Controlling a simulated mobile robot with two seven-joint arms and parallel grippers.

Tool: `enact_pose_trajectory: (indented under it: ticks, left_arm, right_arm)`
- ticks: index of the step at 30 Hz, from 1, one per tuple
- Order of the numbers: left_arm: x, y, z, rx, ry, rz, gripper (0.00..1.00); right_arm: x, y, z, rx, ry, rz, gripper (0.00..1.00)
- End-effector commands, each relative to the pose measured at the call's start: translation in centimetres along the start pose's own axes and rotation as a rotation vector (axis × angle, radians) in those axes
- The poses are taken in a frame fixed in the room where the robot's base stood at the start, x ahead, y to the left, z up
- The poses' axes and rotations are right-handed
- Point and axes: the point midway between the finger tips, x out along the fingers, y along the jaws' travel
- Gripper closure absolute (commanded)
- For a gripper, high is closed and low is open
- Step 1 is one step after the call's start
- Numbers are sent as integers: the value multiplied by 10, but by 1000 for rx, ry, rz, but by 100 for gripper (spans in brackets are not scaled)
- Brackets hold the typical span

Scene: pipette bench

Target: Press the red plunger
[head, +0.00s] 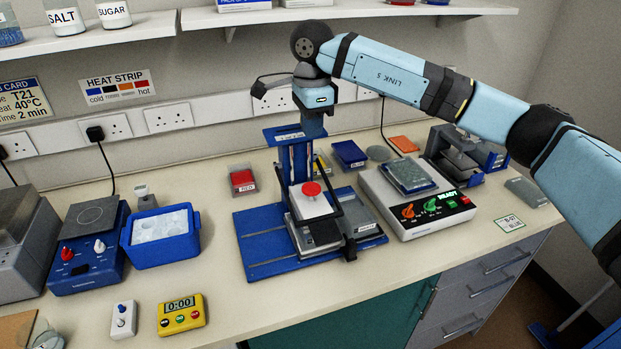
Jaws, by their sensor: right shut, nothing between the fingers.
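The red plunger (311,189) is a round red cap on top of a white block in the blue pipette stand (262,244), in the middle of the bench. My right gripper (313,130) reaches in from the right and points down near the top of the stand's blue column, above the red plunger in the picture. It is shut and empty, and it looks apart from the plunger. Its fingertips are hard to tell from the column. My left gripper is not in view.
A white device with a READY display (447,200) stands close right of the stand. A blue ice box (160,238) is at left, with a yellow timer (181,315) in front. A red-filled tray (242,180) sits behind. The bench front is clear near the stand.

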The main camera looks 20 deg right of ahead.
Motion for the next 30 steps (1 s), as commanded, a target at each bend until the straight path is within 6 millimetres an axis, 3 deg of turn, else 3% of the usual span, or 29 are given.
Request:
enact_pose_trajectory:
  ticks: [7,21,30]
  left_arm:
    - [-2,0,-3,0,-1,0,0]
    - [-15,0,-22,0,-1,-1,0]
    - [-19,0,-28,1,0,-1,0]
  right_arm:
    - [16,0,0,0,-1,3,100]
    - [109,1,1,0,-1,4,100]
    - [138,0,1,1,-2,1,100]
